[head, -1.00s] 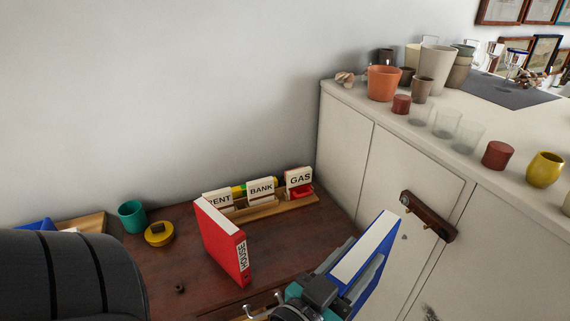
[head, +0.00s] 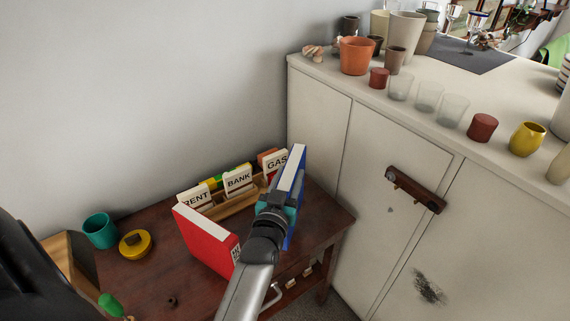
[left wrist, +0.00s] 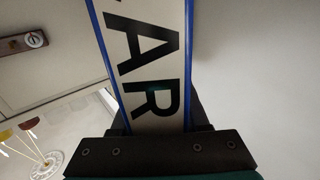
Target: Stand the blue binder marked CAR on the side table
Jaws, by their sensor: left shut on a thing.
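The blue binder (head: 291,172) is upright in my left gripper (head: 276,205), at the right part of the dark wooden side table (head: 150,283). In the left wrist view its white spine (left wrist: 145,60) fills the middle, with the letters "AR" readable and a part letter above. My left gripper is shut on the binder; the jaws (left wrist: 160,130) close around the spine. The arm hides the binder's lower part, so I cannot tell whether it touches the table. My right gripper is not in view.
A red binder (head: 207,240) stands left of the blue one. Behind is a wooden rack (head: 232,206) with cards RENT, BANK and GAS. A teal cup (head: 100,231) and yellow tin (head: 136,244) sit at left. A white cabinet (head: 335,130) stands close on the right.

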